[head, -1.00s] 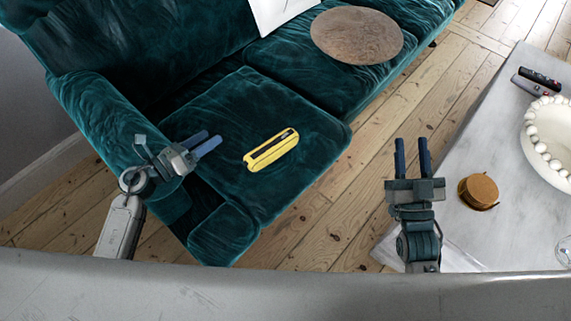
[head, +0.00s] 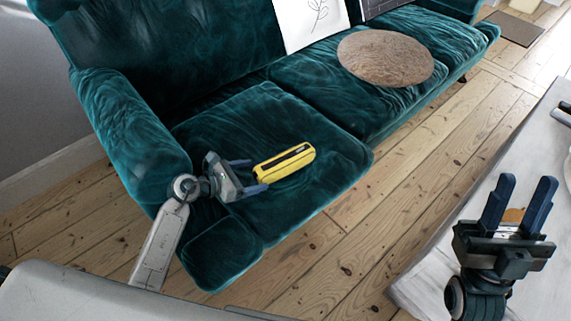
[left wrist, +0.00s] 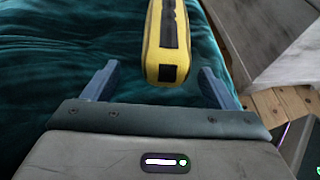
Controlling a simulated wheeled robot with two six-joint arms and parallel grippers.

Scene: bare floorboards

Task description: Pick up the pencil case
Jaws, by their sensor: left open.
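The yellow pencil case (head: 285,163) with a dark strip along its top lies on the near seat cushion of the green sofa. My left gripper (head: 255,175) is open beside the case's left end, with its fingers pointing toward it. In the left wrist view the case (left wrist: 166,50) reaches in from the top, its near end between the open fingers (left wrist: 157,87) and not gripped. My right gripper (head: 517,205) is open and empty at the right, over the marble table.
The green velvet sofa (head: 190,60) has an armrest (head: 130,125) left of my left arm. A round brown cushion (head: 385,57) and a white picture (head: 308,20) are farther along it. The marble table (head: 480,170) stands at the right. Floorboards (head: 400,180) between are clear.

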